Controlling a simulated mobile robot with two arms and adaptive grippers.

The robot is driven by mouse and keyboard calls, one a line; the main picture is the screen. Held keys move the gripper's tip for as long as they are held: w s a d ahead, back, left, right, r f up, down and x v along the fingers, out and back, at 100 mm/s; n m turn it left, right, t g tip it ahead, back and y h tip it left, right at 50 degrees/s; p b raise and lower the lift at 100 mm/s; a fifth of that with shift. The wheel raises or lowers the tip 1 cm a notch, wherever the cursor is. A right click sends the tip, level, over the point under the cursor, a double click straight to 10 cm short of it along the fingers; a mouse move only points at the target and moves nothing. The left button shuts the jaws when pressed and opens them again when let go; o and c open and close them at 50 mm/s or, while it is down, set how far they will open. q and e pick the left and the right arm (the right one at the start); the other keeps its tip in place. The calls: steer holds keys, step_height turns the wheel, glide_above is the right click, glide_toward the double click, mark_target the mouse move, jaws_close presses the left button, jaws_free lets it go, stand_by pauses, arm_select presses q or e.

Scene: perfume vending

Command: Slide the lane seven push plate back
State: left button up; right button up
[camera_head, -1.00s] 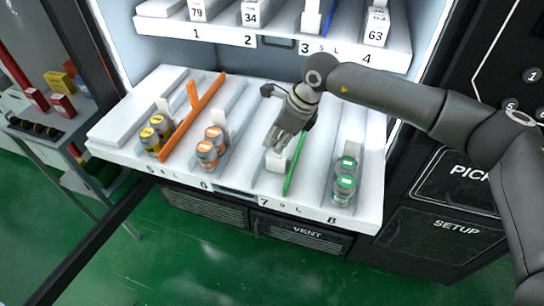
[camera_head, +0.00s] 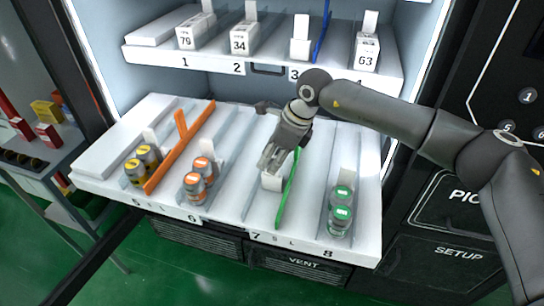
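The lane seven push plate (camera_head: 271,182) is a small white upright block in lane seven of the lower shelf, left of the green divider (camera_head: 289,188). It stands back from the front edge above the "7" label. My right gripper (camera_head: 267,163) points down at the plate, its fingertips just above or against the plate's top; I cannot tell whether they touch. The fingers look close together, but their gap is not clear. Lane seven shows no cans in front of the plate. My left gripper is not in view.
The lower shelf (camera_head: 150,203) is pulled out. Orange-topped cans (camera_head: 195,187) stand in lane six, yellow-topped ones (camera_head: 135,172) in lane five and green ones (camera_head: 340,221) in lane eight. An orange divider (camera_head: 180,147) is at the left. The upper shelf (camera_head: 330,78) overhangs behind.

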steer(key=v, duration=1.2)
